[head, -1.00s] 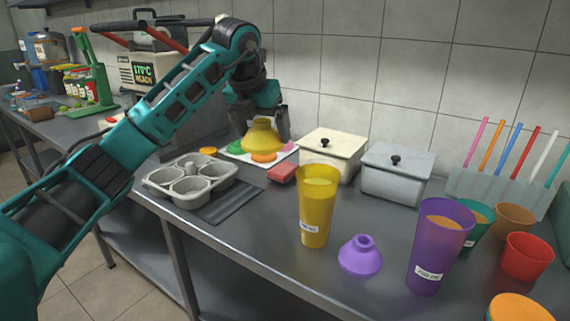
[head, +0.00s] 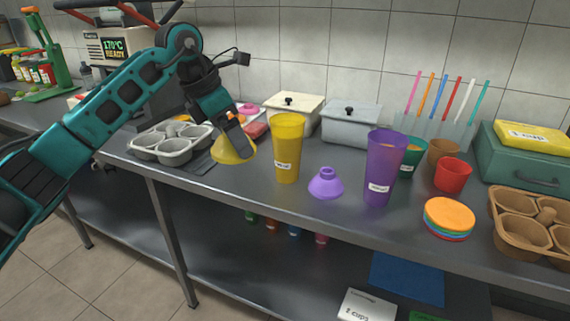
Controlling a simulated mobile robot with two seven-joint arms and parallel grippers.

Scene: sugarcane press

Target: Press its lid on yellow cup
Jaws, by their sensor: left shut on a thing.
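The yellow cup (head: 288,150) stands upright on the steel counter, a white label on its front. Its top is uncovered. The yellow cone-shaped lid (head: 231,150) is held by my left gripper (head: 234,132), which is shut on its upper part. The lid is beside the cup, just to its left, wide rim down and somewhat tilted. From this view I cannot tell how far it is above the counter. The lid's neck is partly hidden by the fingers. My right gripper is not in view.
A purple cone lid (head: 326,184) and a tall purple cup (head: 383,170) stand right of the yellow cup. Two lidded boxes, one cream (head: 291,112) and one grey (head: 351,124), stand behind. A grey muffin tin (head: 172,143) lies left. The counter's front edge is close.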

